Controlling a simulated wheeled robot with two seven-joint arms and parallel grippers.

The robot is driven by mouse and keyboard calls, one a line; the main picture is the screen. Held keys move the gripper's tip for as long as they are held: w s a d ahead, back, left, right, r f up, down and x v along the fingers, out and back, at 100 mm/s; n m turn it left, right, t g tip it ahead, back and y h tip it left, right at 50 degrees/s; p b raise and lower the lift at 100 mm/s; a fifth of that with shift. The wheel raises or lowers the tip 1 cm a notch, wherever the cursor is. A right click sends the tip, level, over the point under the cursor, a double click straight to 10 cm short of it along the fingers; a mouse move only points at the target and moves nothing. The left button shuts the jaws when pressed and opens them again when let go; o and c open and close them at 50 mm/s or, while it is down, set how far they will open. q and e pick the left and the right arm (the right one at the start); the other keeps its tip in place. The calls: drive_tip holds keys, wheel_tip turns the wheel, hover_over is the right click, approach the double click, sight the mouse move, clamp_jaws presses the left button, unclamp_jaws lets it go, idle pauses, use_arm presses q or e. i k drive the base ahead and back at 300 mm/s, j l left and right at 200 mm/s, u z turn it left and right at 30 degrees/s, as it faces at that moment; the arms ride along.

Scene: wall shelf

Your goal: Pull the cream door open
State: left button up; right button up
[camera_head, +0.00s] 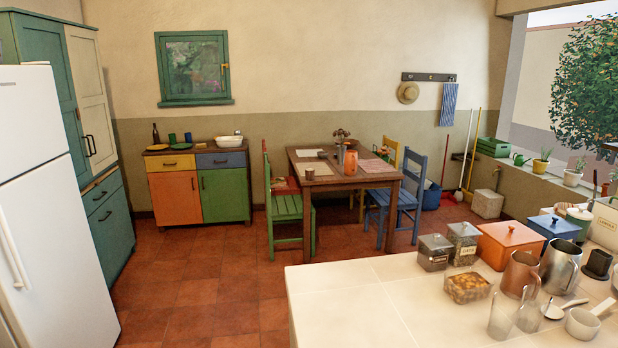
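The cream door (94,88) is the right-hand upper door of the tall teal cupboard (43,42) at the left of the view. It appears closed, with a dark handle (91,145) low on its left edge, next to another dark handle on the teal door. Below it are teal drawers with dark handles. Neither of my grippers shows in the view.
A white fridge (50,215) stands in front of the cupboard at the left. A white counter (375,305) with jars, jugs and boxes fills the lower right. A table (320,177) with chairs stands mid-room. The red tiled floor (190,285) between fridge and counter is clear.

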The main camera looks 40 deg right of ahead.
sight(82, 44)
drive_tip(key=i+j, duration=0.1)
drive_tip(key=j, duration=0.25)
drive_tip(key=i+j+z, duration=0.2)
drive_tip(key=i+j, duration=0.3)
drive_tip(key=i+j+z, duration=0.25)
drive_tip(key=i+j, duration=0.2)
drive_tip(key=j, duration=0.15)
drive_tip(key=i+z, duration=0.25)
drive_tip(key=i, duration=0.55)
drive_tip(key=i+j+z, duration=0.1)
drive_tip(key=i+z, duration=0.15)
drive_tip(key=i, duration=0.6)
drive_tip(key=i+j+z, duration=0.15)
drive_tip(key=i, duration=1.5)
